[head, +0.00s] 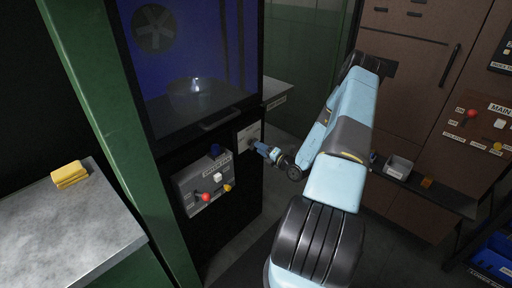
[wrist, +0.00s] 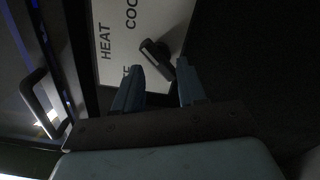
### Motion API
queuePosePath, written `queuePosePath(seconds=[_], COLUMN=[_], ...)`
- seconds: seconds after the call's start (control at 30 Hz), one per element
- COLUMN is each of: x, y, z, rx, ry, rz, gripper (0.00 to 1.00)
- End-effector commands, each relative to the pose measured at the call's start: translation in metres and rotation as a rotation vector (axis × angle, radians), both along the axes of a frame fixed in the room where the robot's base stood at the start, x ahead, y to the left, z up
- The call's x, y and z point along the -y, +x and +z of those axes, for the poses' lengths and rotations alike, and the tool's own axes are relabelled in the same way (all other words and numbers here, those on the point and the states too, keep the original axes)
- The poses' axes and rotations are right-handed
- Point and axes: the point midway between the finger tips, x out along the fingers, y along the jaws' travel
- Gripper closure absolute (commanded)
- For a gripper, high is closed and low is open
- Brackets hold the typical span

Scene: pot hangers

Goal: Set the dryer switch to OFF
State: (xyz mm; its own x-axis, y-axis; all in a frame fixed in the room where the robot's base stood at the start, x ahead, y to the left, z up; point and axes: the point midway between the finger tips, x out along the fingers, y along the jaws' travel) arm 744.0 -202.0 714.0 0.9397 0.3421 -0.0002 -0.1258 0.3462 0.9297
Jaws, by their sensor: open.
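In the wrist view a pale panel (wrist: 115,45) carries the words HEAT and part of COOL, with a further label partly hidden. A black switch lever (wrist: 157,58) stands out from it, tilted. My gripper (wrist: 160,80) is open, its two fingers just below the lever and on either side of it; contact cannot be told. In the head view my gripper (head: 258,147) is in front of the pale panel (head: 247,131) on the dark cabinet's right side, and hides the lever. No OFF label is readable on this panel.
A lower panel (head: 190,181) with a red-knobbed lever (head: 205,197) is left of my gripper. Above is the cabinet's blue-lit window with a door handle (head: 222,120). A brown cabinet (head: 405,95) stands right.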

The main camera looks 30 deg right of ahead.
Motion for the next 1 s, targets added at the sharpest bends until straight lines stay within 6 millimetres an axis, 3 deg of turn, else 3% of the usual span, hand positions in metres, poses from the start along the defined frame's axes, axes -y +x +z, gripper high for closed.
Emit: queuePosePath(seconds=[0.5,1.0], x=[0.0004,-0.0001], y=[-0.0003,0.0001], z=[-0.0005,0.0013], rx=[0.163,0.17], ry=[-0.454,-0.469], rz=[-0.001,0.0], gripper=[0.6,0.6])
